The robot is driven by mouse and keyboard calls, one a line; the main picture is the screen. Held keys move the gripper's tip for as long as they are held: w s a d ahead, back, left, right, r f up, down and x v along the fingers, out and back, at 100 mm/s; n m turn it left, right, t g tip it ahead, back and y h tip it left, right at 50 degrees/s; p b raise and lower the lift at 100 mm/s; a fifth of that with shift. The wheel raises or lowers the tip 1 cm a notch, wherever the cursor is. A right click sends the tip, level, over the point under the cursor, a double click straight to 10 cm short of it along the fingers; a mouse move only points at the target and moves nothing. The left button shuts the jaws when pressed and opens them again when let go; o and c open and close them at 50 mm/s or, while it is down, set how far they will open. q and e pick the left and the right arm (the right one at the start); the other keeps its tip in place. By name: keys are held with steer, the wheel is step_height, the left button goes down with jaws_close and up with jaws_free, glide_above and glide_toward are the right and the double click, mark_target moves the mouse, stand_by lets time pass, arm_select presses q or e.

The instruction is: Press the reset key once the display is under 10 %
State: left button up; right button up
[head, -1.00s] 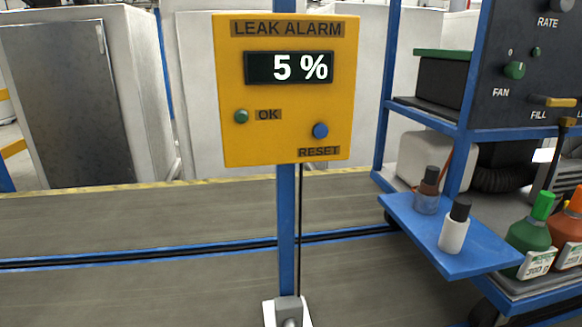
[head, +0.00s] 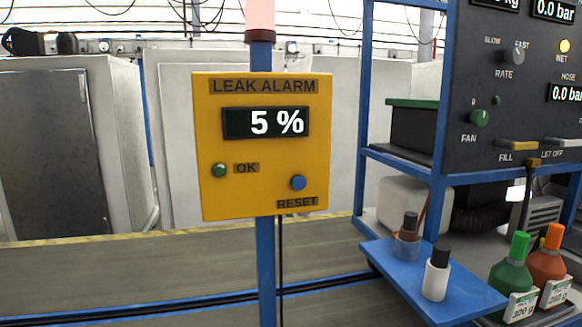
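The yellow leak alarm box (head: 215,200) is mounted on a blue post (head: 266,270), left of the middle in the head view. Its display (head: 265,123) reads 5 %. The blue reset key (head: 298,183) is at the lower right of the box, above the RESET label. A green OK lamp or button (head: 219,170) is at the lower left. A pinkish lamp (head: 260,14) tops the post, cut off by the picture's upper edge. Neither of my grippers shows in the head view.
At the right stands a blue-framed cart with a dark control panel (head: 510,95). Its blue shelf (head: 455,298) juts out with two small bottles. Green (head: 512,268) and orange (head: 546,267) bottles stand beside it. Grey cabinets (head: 55,150) stand behind. Nothing blocks the box's front.

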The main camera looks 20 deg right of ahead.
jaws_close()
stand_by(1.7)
